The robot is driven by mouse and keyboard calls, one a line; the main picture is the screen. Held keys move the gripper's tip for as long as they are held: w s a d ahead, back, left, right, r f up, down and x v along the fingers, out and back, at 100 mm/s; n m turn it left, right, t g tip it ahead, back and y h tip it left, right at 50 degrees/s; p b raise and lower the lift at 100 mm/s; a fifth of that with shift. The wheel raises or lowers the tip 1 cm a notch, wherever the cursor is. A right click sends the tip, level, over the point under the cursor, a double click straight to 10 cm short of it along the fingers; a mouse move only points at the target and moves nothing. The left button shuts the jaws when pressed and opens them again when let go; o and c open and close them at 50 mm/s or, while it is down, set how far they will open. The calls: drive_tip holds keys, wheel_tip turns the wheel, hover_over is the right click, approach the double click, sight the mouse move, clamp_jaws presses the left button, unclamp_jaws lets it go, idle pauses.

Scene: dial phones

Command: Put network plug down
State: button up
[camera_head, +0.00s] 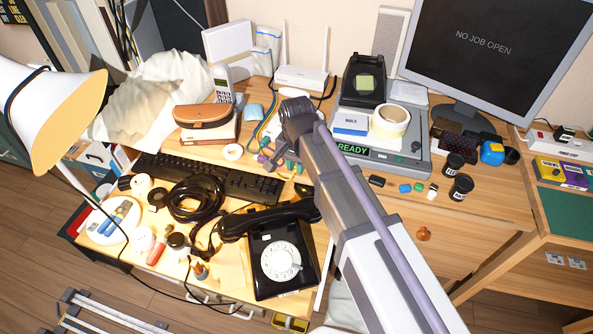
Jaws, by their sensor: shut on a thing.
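My gripper (281,158) is low over the desk, behind the keyboard and in front of the white router. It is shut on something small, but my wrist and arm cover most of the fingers. Thin coloured cables (262,125), teal and yellow among them, run down from near the router to the gripper. Small teal and purple plug-like ends (292,166) show at the fingertips. I cannot tell which of them is the network plug, or whether what I hold touches the desk.
The white router (301,77) stands behind. A grey device reading READY (352,149) is close on the right. The keyboard (209,178), a coiled black cable (196,198) and a black dial phone (281,262) crowd the front.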

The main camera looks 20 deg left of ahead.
drive_tip(key=shift+f, duration=0.1)
drive_tip(key=o, duration=0.7)
wheel_tip(320, 180, up, 13)
drive_tip(key=p, duration=1.2)
drive_tip(key=shift+f, duration=0.2)
drive_tip(key=s+d+n, duration=0.1)
drive_tip(key=s+d, duration=0.2)
drive_tip(key=d, duration=1.3)
drive_tip(key=s+d+n, duration=0.1)
drive_tip(key=s+d, duration=0.3)
drive_tip(key=d, duration=1.3)
drive_tip(key=shift+s, duration=0.15)
